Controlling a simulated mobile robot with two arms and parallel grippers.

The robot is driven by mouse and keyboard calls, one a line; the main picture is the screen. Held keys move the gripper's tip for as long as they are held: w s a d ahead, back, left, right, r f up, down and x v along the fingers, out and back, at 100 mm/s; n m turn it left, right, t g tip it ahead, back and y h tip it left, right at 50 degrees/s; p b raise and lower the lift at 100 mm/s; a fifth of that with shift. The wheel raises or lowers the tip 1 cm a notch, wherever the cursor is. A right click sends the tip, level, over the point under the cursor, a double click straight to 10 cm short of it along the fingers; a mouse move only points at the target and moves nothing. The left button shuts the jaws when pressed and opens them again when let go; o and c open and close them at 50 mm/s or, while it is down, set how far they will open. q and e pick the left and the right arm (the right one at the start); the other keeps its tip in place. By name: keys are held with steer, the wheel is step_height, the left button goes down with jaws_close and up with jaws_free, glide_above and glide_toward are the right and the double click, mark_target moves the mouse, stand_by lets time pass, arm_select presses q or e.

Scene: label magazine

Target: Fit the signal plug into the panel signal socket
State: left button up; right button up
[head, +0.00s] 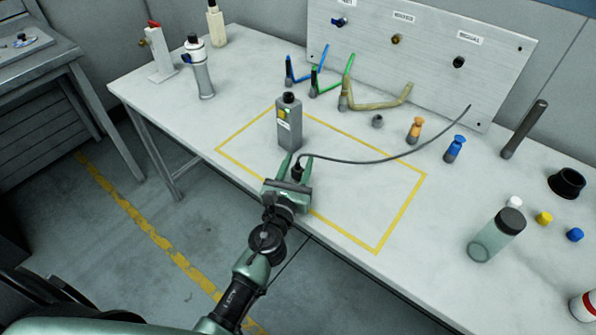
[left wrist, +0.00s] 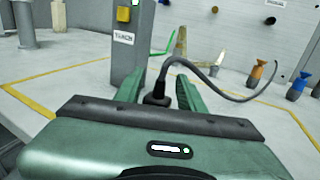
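The black signal plug (head: 297,171) is at the near edge of the table, with a dark cable (head: 385,161) curving right toward the panel's base. My left gripper (head: 297,160) is open around it. In the left wrist view the plug (left wrist: 158,92) stands between the two green fingers (left wrist: 160,82), with a gap at least on the right. Its lower end is hidden by the gripper body. The panel signal socket (head: 459,62) is a dark round fitting under the right-hand label on the upright panel (head: 425,60). My right gripper is not in view.
A grey labelled device (head: 289,122) stands just beyond my left fingers, inside the yellow outline (head: 400,214). Coloured brackets (head: 375,102), orange (head: 415,130) and blue (head: 455,149) pieces stand before the panel. A capped jar (head: 496,236) is at right. The outline's right half is mostly clear.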

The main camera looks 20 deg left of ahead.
arm_select(q)
steer(key=shift+w, duration=1.45)
jaws_close()
steer(key=shift+r, duration=0.1)
